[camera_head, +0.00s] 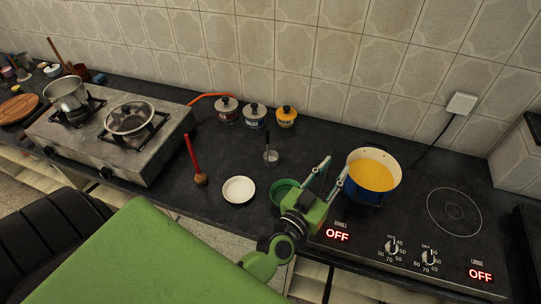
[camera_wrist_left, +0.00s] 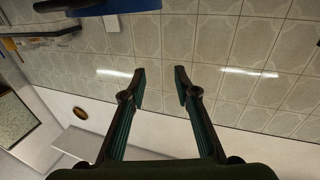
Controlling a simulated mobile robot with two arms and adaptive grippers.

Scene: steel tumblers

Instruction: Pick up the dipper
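The dipper (camera_head: 271,158) looks like a small steel cup with a thin dark upright handle. It stands on the dark counter, left of and behind my left gripper (camera_head: 334,172). My left gripper is open and empty, its fingers pointing toward the back wall between a green bowl and a blue pot. In the left wrist view its two fingers (camera_wrist_left: 160,88) are apart with only wall tiles between them. The dipper does not clearly show in that view. My right gripper is not in view.
A blue pot of yellow liquid (camera_head: 372,174) stands close right of my left gripper. A green bowl (camera_head: 281,194) is partly behind the gripper. A white saucer (camera_head: 239,190), a red-handled wooden tool (camera_head: 194,160) and jars (camera_head: 255,116) stand left. The right hob (camera_head: 453,212) is empty.

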